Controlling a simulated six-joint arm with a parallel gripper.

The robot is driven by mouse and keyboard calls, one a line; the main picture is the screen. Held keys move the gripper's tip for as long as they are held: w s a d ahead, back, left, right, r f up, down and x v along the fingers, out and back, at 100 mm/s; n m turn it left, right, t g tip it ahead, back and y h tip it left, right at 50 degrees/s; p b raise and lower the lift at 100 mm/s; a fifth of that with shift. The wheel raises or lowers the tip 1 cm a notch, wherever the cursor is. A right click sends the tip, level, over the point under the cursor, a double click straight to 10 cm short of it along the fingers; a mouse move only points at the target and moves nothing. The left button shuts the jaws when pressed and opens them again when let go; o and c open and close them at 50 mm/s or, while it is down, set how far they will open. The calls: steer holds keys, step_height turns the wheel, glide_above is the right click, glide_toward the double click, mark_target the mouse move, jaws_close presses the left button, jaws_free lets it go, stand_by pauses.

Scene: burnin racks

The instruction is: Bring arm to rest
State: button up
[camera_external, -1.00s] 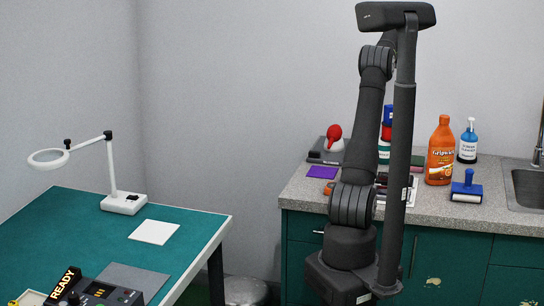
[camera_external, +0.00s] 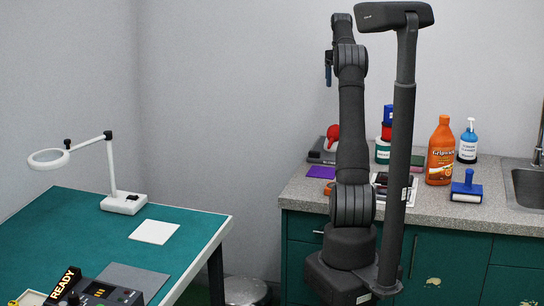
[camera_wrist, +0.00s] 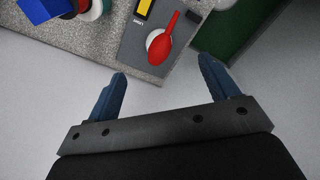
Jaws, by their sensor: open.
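My gripper (camera_wrist: 163,92) is open in the wrist view. Its two blue fingers stand wide apart with nothing between them. In the external view my gripper (camera_external: 328,72) is small and high against the grey wall, at the end of my raised arm. My arm stands nearly upright in front of the counter. The gripper is clear of the counter and touches nothing.
The counter (camera_external: 425,208) holds a red-topped item (camera_external: 333,133), an orange bottle (camera_external: 440,152), a blue pump bottle (camera_external: 468,142) and a blue roller (camera_external: 466,188). A green table (camera_external: 60,225) with a magnifier lamp (camera_external: 110,170) stands left. The air around the gripper is free.

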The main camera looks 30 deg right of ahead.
steer(key=a, duration=0.1)
steer(key=w+a+n, duration=0.1)
steer(key=shift+w+a, duration=0.25)
steer(key=shift+a, duration=0.05)
steer(key=shift+s+d+m, duration=0.95)
steer(key=shift+s+d, duration=1.15)
steer(key=shift+d, duration=0.65)
steer(key=shift+s+d+m, duration=1)
steer(key=shift+s+d, duration=1.15)
steer(key=shift+d, duration=0.6)
steer(key=shift+s+d+m, duration=0.95)
steer(key=shift+s+d, duration=1.15)
steer(key=shift+d, duration=0.65)
